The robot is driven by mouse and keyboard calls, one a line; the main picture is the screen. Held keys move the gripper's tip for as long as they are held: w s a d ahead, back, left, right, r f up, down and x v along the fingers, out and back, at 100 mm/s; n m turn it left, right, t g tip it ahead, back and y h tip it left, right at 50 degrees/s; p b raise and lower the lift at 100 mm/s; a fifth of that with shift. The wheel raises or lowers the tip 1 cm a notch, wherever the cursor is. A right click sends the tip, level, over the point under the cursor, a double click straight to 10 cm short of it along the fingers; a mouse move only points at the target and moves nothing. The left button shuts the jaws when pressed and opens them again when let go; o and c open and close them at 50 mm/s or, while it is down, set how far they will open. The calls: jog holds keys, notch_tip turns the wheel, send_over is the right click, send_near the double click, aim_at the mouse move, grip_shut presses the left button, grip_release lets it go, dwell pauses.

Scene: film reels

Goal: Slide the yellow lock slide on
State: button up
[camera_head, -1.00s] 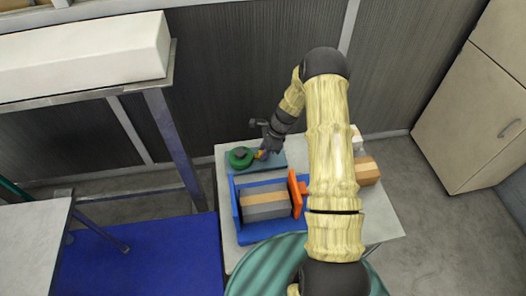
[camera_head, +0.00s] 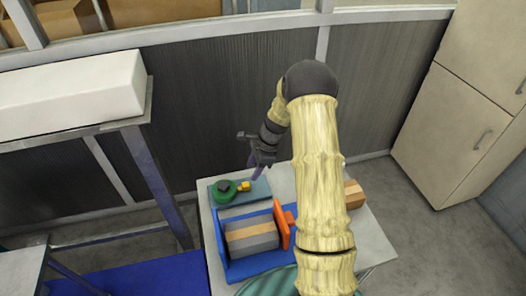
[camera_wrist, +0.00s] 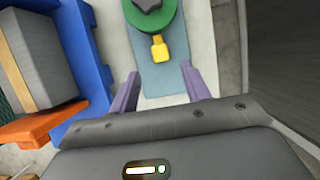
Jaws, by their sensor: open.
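The yellow lock slide (camera_head: 244,186) lies on a blue-grey board (camera_head: 262,187), right of a green reel (camera_head: 217,196) with a dark knob (camera_head: 223,185). In the wrist view the yellow slide (camera_wrist: 160,50) has its narrow end at the rim of the green reel (camera_wrist: 178,22). I cannot tell whether they are joined. My gripper (camera_head: 256,166) is open and empty, behind and above the board. In the wrist view its two purple fingers (camera_wrist: 162,80) are spread, with the slide beyond their tips and apart from them.
A blue holder (camera_head: 232,270) with a grey box and an orange plate (camera_head: 281,228) stands in front of the board on the pale table (camera_head: 365,245). A cardboard box (camera_head: 354,193) sits at the right. A dark wall (camera_head: 400,80) is behind.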

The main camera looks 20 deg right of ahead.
jog(key=v, duration=0.9)
jog(key=shift+b, duration=0.45)
jog(key=s+a+r+n+t+h, duration=0.1)
jog(key=s+a+r+n+h, duration=0.1)
jog(key=s+n, duration=0.7)
jog(key=s+a+r+n+t+h, duration=0.1)
jog(key=s+a+r+n, duration=0.3)
jog(key=s+n, duration=0.6)
jog(key=s+a+h, duration=0.1)
jog(key=s+a, duration=0.1)
jog(key=s, duration=0.1)
jog(key=shift+s+r+h, duration=0.3)
